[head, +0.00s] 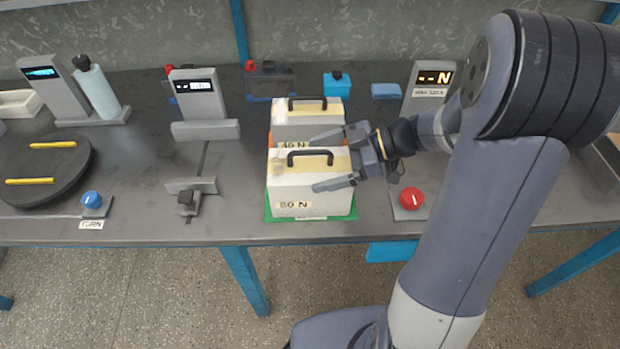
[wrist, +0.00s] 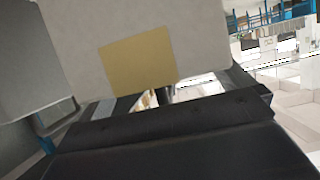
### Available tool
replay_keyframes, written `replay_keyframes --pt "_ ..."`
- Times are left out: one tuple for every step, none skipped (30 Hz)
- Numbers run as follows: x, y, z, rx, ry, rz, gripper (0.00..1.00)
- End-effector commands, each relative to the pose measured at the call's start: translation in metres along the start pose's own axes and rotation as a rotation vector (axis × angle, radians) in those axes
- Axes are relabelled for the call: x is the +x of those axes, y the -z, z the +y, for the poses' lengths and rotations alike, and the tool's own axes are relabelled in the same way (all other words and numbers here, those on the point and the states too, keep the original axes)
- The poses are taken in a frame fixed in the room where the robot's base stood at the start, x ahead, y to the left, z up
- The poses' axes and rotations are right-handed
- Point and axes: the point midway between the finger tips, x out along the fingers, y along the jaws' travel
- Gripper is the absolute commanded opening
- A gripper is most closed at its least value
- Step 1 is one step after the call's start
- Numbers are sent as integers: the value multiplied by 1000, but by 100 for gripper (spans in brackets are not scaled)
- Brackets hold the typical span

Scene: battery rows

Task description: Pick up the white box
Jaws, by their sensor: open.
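Two white boxes with black top handles stand one behind the other at the table's middle. The front white box (head: 290,190) is marked "80 N" and rests on a green mat (head: 285,217). The rear white box (head: 284,130) is marked "40 N" and is partly hidden by the front one. My gripper (head: 316,162) comes in from the right, open, one finger behind the front box's handle and the other in front of it. I cannot tell whether the fingers touch the box. In the wrist view a pale box face with a tan patch (wrist: 139,59) is very close.
A red knob (head: 411,198) and a display post (head: 426,85) stand right of the boxes. Left are a grey display unit (head: 197,98), a blue knob (head: 92,200) and a dark disc (head: 45,168) with yellow bars. The table's front edge is close.

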Motion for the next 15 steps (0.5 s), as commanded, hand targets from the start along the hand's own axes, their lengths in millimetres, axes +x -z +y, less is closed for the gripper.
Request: replay_keyframes --pt "5 1 -1 1 4 0 100" --pt "7 0 -1 1 4 0 100" --pt "9 0 -1 1 2 0 100" --pt "10 0 -1 1 1 -1 100" --pt "10 0 0 1 0 -1 100" --pt "10 0 0 1 0 -1 100" --pt "10 0 0 1 -1 -1 100" --pt "10 0 0 1 -1 -1 100" --pt "10 0 0 1 0 -1 100" --pt "10 0 0 1 0 -1 100" --pt "10 0 0 1 0 -1 98" --pt "10 0 0 1 0 -1 94" --pt "10 0 0 1 0 -1 92" --pt "10 0 0 1 0 -1 89" --pt "9 0 0 1 0 -1 86"
